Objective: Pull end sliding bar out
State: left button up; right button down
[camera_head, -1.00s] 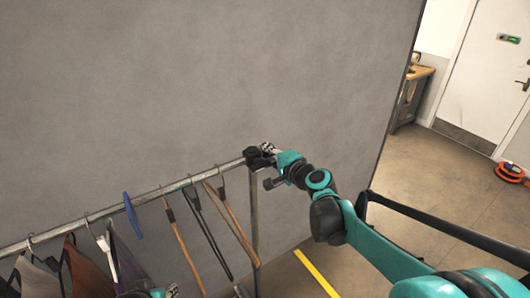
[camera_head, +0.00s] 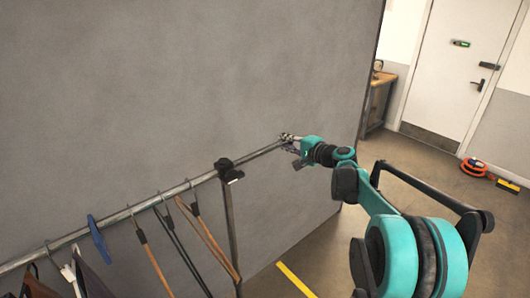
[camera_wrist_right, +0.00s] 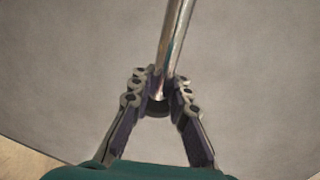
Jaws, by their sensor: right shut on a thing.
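The end sliding bar (camera_head: 258,152) is a thin metal rod that extends to the right from the black clamp (camera_head: 225,167) at the top of the rack's upright post. My right gripper (camera_head: 288,141) is shut on the bar's outer end, well clear of the clamp. In the right wrist view the shiny bar (camera_wrist_right: 177,40) runs down between the two fingers, and the right gripper (camera_wrist_right: 158,95) closes around its tip. The main rail (camera_head: 130,212) continues left from the clamp. My left gripper is not in view.
Several hangers, one a blue hanger (camera_head: 99,240), and some garments (camera_head: 90,283) hang on the rail at left. A grey wall panel (camera_head: 180,80) stands close behind. Open floor with a yellow stripe (camera_head: 295,281) lies at right, with an orange reel (camera_head: 474,167) near the white door (camera_head: 455,70).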

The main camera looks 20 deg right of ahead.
jog(key=d, duration=0.1)
jog(key=w+d, duration=0.1)
jog(key=d, duration=0.1)
jog(key=w+d, duration=0.1)
jog(key=d, duration=0.1)
jog(key=shift+d, duration=0.2)
jog(key=c, duration=1.4)
grip_release()
jog(key=shift+d, duration=0.15)
jog(key=shift+c, duration=0.2)
jog(key=v, duration=1.2)
